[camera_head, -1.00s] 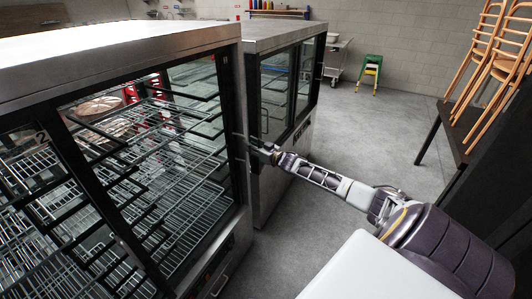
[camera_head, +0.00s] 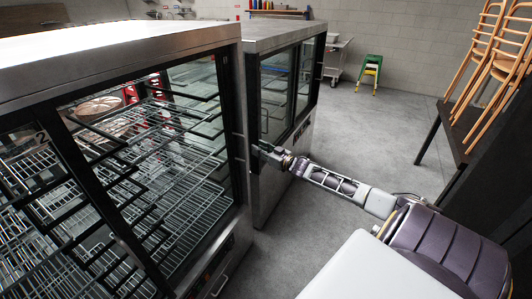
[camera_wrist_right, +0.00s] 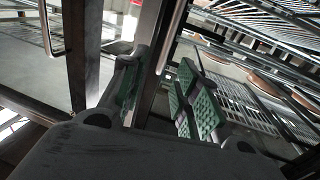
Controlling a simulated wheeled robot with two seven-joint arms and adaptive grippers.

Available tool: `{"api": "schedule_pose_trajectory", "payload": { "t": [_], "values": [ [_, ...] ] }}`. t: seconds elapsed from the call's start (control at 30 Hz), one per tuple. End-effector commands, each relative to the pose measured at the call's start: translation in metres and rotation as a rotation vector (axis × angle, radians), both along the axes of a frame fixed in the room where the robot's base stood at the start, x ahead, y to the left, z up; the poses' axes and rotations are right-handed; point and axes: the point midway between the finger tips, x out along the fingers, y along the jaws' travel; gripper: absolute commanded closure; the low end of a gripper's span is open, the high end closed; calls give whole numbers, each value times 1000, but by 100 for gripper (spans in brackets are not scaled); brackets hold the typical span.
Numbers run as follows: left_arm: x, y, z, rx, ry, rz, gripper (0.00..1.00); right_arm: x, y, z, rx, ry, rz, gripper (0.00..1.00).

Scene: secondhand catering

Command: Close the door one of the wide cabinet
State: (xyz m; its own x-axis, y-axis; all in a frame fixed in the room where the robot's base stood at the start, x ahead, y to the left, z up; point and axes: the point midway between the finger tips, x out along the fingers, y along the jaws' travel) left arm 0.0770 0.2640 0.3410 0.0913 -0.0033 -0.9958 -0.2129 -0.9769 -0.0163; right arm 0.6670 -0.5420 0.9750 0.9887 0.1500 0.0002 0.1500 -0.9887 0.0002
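The wide cabinet (camera_head: 120,64) is the near steel display case on the left in the head view, with dark-framed glazing and wire racks inside. The right part looks open or is clear glass; I cannot tell which. My left gripper is not in view.
A second glass-fronted cabinet (camera_head: 290,38) stands just behind the wide one, close to my right gripper. Stacked wooden chairs (camera_head: 490,70) rest on a dark table at the right. A green stool (camera_head: 371,68) is farther back. The grey floor between is free.

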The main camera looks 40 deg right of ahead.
Motion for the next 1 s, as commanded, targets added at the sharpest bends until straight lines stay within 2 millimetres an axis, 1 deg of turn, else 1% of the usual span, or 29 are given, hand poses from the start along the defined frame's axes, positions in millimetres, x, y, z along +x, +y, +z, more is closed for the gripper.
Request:
{"api": "schedule_pose_trajectory", "payload": {
  "t": [0.3, 0.53, 0.7, 1.0],
  "values": [
    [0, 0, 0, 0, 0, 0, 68, -17, -3, -1, 2, 2, -1, 69],
    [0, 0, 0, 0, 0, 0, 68, -27, -5, -1, 1, 1, -1, 69],
    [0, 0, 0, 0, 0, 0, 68, -31, -6, 0, 0, 0, -1, 69],
    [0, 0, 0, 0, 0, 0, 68, -32, -6, 0, 0, 0, -1, 69]
  ]
}}
